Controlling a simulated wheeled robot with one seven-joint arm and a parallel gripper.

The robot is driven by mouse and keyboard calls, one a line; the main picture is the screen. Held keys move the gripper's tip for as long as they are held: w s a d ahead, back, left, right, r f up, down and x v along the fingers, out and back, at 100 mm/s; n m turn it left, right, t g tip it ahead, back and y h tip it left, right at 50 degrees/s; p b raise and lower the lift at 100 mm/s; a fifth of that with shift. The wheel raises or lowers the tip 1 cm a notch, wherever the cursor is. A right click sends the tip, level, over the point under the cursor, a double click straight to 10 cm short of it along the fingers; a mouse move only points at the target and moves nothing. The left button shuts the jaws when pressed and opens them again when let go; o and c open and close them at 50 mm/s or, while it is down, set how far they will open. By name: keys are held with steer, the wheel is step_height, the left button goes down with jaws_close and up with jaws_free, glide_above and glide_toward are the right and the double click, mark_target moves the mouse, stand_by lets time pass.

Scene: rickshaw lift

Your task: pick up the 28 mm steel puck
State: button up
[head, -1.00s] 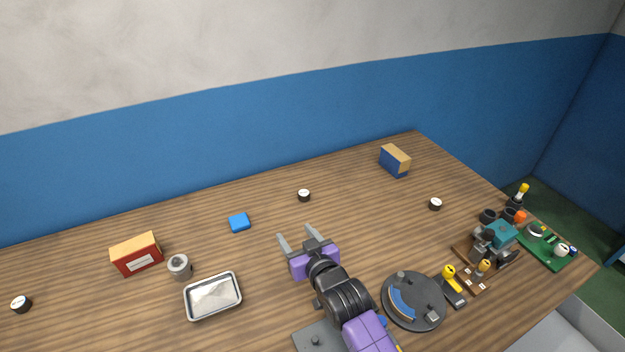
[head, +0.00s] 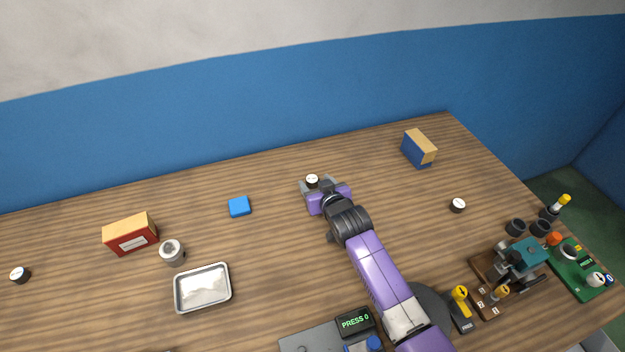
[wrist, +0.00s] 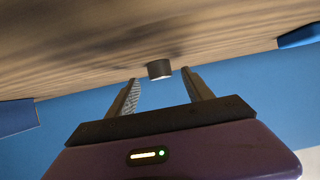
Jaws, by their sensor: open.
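A small dark puck with a pale top (head: 312,180) stands on the wooden table, near its back. It also shows in the wrist view (wrist: 159,70). My gripper (head: 317,184) is open, with its fingers on either side of this puck. In the wrist view the fingers (wrist: 159,76) stand apart, with the puck between their tips and a gap on each side. Similar pucks stand at the far left (head: 20,275) and right (head: 458,205). No size marking is legible, so I cannot tell which is 28 mm.
A blue block (head: 239,206), a grey cylinder (head: 172,251), a red box (head: 131,236) and a metal tray (head: 203,287) lie left. A blue-tan box (head: 419,150) stands back right. Teal machinery (head: 525,254) crowds the right front. The table around the held-out gripper is clear.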

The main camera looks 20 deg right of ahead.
mark_target(312, 178)
steer(key=shift+x, duration=1.75)
steer(key=shift+w+r, duration=0.1)
steer(key=shift+r, duration=0.05)
jaws_close()
